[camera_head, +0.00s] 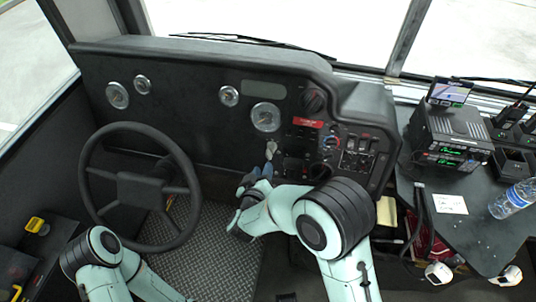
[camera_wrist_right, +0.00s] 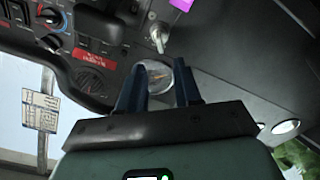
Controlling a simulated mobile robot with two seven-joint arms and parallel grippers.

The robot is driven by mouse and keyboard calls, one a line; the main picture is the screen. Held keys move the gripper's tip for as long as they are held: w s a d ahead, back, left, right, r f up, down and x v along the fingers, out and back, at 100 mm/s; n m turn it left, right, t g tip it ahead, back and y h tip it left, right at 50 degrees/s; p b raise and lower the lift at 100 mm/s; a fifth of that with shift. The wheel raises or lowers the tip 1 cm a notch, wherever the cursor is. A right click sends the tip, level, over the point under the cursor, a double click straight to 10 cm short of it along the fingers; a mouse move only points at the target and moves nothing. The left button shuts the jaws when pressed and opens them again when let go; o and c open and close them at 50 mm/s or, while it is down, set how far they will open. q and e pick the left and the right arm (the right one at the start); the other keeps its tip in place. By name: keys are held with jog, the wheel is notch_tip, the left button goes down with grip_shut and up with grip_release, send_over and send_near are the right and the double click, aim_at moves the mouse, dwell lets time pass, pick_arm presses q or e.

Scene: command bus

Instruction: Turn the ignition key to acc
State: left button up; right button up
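The ignition key (camera_head: 270,150) sits in the dashboard, left of the switch panel. In the right wrist view the key (camera_wrist_right: 158,40) is a pale metal piece, with a purple patch (camera_wrist_right: 182,4) at the top edge above it. My right gripper (camera_head: 261,172) is just below the key in the head view. In the wrist view its two dark fingers (camera_wrist_right: 160,62) are spread with nothing between them. They point towards the key and look apart from it. Any acc marking is too small to read. My left arm shows at lower left, but its gripper is out of view.
The steering wheel (camera_head: 139,187) stands left of my right gripper. The switch panel (camera_head: 345,148) and a red label (camera_head: 307,122) lie to the right of the key. A radio (camera_head: 449,137) and a bottle (camera_head: 513,199) are on the right-hand console.

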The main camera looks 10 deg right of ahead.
aim_at(268, 153)
jog(key=x, duration=0.9)
jog(key=shift+w+d+f+b, duration=0.1)
jog(key=shift+w+f+b, duration=0.05)
jog(key=shift+w+b, duration=0.15)
grip_shut()
